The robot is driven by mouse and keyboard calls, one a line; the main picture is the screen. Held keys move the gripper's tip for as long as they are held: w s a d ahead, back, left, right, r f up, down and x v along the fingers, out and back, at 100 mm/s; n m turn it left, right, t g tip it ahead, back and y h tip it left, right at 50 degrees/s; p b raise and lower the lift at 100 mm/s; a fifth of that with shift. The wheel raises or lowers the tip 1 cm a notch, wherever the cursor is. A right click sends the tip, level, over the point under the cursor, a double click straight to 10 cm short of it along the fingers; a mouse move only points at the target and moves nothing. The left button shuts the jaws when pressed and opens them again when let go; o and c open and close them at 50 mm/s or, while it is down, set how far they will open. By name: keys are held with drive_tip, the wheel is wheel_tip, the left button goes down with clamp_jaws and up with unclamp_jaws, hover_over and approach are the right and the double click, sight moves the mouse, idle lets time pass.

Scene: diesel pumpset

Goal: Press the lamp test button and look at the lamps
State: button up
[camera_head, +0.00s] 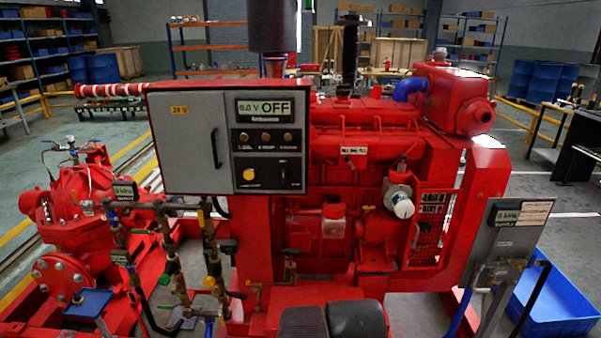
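The grey control cabinet (186,130) stands upright on the red pumpset, left of centre. Its right-hand panel has a display (264,108) reading about 0.0 V and OFF. Below it is a row of three small round lamps, the left lamp (243,137), the middle lamp (266,137) and the right lamp (288,137). They look dull amber, and I cannot tell that any is lit. Under them is a round yellow button (249,175), with a small dark switch (283,173) to its right. Their small labels are unreadable. My gripper is not visible; dark rounded parts at the bottom look like my arm.
The red engine (355,140) fills the middle. A red pump (80,205) with gauges and valves stands left, with brass-valved pipes (212,260) below the cabinet. A grey box (508,235) on a stand and a blue bin (555,300) are at right.

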drive_tip(key=shift+w, duration=0.15)
clamp_jaws()
drive_tip(key=shift+w, duration=0.1)
idle(1.8)
